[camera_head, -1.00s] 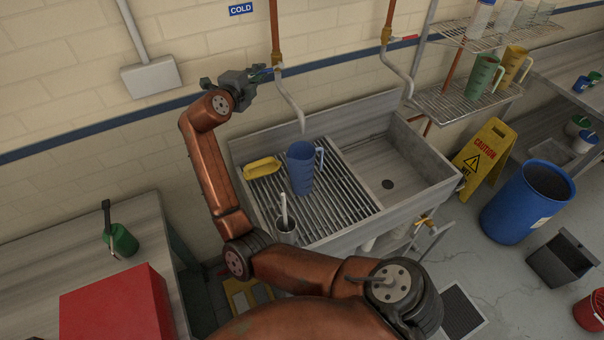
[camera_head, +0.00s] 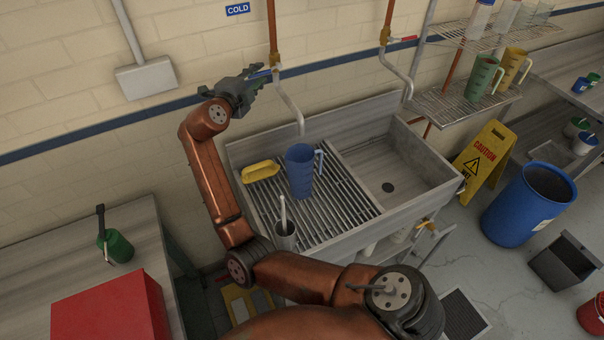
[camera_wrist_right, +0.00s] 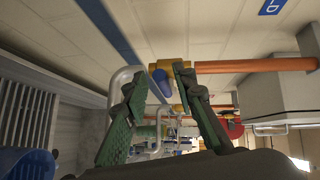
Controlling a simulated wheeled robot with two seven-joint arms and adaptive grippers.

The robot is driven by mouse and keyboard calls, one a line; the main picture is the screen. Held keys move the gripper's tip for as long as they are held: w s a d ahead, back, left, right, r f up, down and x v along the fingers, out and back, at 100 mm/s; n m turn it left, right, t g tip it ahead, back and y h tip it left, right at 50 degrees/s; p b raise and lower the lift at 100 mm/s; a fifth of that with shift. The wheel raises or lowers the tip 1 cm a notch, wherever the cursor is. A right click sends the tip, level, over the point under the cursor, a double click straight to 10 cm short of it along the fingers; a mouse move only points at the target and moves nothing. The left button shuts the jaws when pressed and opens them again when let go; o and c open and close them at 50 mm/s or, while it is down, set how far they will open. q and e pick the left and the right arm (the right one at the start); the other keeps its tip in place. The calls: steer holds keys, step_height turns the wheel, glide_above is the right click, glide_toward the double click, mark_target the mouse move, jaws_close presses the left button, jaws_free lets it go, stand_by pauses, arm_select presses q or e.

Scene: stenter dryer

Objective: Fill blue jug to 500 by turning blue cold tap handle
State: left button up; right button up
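The blue jug (camera_head: 301,172) stands upright on the slatted drainer of the sink, with its handle to the right. The cold tap's spout (camera_head: 292,108) ends just above the jug; I see no water stream. The blue tap handle (camera_wrist_right: 163,82) shows in the wrist view, in front of the brass valve, between and beyond my right fingertips. My right gripper (camera_head: 252,83) is beside the cold tap, just left of its valve. In the wrist view the green-padded fingers (camera_wrist_right: 158,85) are spread and hold nothing. The jug's level is unreadable. My left gripper is not seen.
A second tap (camera_head: 400,72) with a red handle is over the right basin. A wire shelf (camera_head: 470,100) stands at right. The copper pipe (camera_head: 272,30) rises above the cold tap.

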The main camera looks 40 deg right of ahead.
steer(key=shift+a+r, duration=0.1)
steer(key=b+v, duration=0.2)
steer(key=v, duration=0.5)
steer(key=shift+s+a, duration=0.2)
steer(key=shift+a, duration=0.15)
steer(key=shift+a, duration=0.1)
